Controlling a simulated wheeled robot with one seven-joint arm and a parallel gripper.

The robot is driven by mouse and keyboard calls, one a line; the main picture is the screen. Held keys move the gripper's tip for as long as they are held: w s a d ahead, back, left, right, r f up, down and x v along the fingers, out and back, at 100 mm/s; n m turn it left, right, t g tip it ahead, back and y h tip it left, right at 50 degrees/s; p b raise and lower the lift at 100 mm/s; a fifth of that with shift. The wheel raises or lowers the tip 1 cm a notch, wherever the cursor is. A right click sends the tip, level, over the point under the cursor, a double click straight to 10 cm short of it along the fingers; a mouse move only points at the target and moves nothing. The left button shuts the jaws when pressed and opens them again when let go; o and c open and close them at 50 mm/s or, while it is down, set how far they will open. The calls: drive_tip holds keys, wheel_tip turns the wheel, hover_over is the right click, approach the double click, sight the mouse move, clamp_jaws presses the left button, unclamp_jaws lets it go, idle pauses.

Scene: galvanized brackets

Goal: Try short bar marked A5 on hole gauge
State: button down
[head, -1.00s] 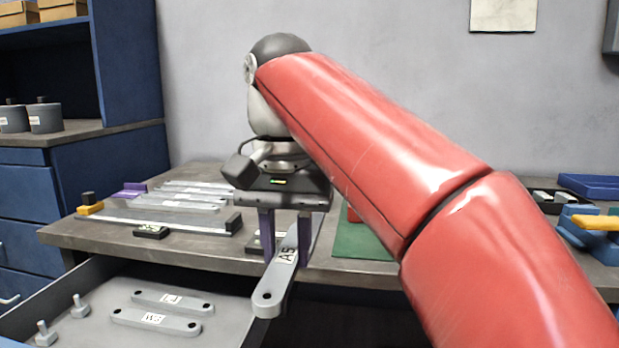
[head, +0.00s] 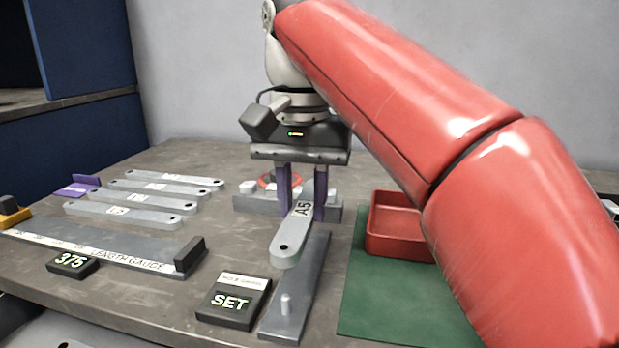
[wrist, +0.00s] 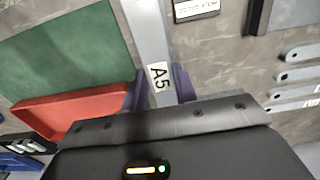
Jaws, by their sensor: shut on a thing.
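The short bar marked A5 (head: 291,235) is a grey bar with a hole at its near end. My gripper (head: 302,195) is shut on it, with a purple finger on each side of the label. The bar also shows in the wrist view (wrist: 149,40), pointing away between the fingers (wrist: 158,88). The hole gauge (head: 300,285) is a dark grey strip on the bench with an upright pin (head: 285,304) near its front end. The bar is above the strip's far part, its near hole apart from that pin. The far end of the bar is hidden.
A black SET display block (head: 233,302) stands left of the strip. The length gauge (head: 105,250) and several grey bars (head: 130,215) lie further left. A red tray (head: 392,235) sits on a green mat (head: 365,290) at right. A grey block with a red ring (head: 268,182) is behind.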

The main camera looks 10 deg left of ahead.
sight(303, 268)
drive_tip(key=shift+w+f, duration=0.1)
drive_tip(key=shift+f, duration=1.1)
drive_tip(key=shift+f+b, duration=0.7)
drive_tip(key=shift+f, duration=0.3)
drive_tip(key=shift+s, duration=0.25)
drive_tip(key=shift+f, duration=0.35)
drive_tip(key=shift+r, duration=0.1)
idle(0.9)
drive_tip(key=shift+r+p, duration=0.8)
drive_tip(key=shift+r, duration=1.15)
